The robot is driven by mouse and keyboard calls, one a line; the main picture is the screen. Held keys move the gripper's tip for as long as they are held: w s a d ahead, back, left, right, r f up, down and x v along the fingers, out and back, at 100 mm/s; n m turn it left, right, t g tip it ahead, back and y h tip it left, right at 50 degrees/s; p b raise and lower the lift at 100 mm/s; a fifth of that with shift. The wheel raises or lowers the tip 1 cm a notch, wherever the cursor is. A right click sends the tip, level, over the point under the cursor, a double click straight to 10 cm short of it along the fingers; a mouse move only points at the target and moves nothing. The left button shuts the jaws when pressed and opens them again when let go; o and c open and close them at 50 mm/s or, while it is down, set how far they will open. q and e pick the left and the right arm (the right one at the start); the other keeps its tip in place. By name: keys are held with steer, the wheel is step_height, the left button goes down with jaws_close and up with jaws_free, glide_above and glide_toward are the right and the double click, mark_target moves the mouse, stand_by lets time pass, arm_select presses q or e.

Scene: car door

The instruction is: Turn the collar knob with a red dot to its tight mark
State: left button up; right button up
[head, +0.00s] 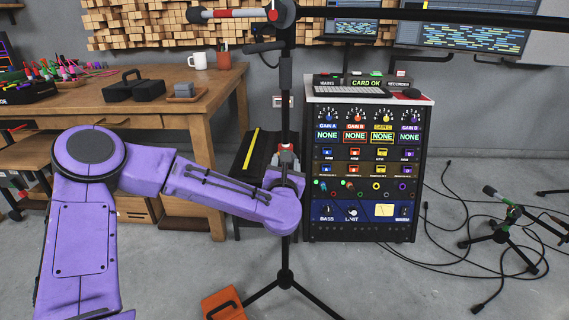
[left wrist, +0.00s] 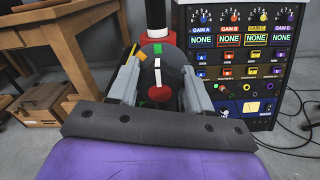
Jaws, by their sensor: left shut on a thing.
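The collar knob (left wrist: 157,72) is a dark round knob on the upright pole of a black microphone stand (head: 286,105). In the left wrist view it carries a white line and a red dot (left wrist: 158,90). A green mark shows above the knob, an orange mark at its upper left and another green patch below it. My left gripper (left wrist: 160,82) has its two grey fingers on either side of the knob and is shut on it. In the head view, my left gripper (head: 285,160) is at the pole, and my wrist partly hides the collar. My right gripper is not in view.
A rack (head: 363,170) of audio gear stands close to the right of the pole. A wooden desk (head: 190,88) is at the left. A boom arm (head: 420,18) crosses the top. Cables, a small stand (head: 500,236) and an orange box (head: 224,304) are on the floor.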

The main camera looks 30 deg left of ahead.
arm_select(q)
steer(key=shift+r, duration=0.1)
stand_by(0.4)
steer(key=o, duration=1)
steer(key=shift+s, duration=0.1)
steer(key=p+v, duration=0.1)
steer(key=v, duration=0.9)
steer(key=shift+s+d, duration=0.15)
steer(key=shift+d, duration=0.05)
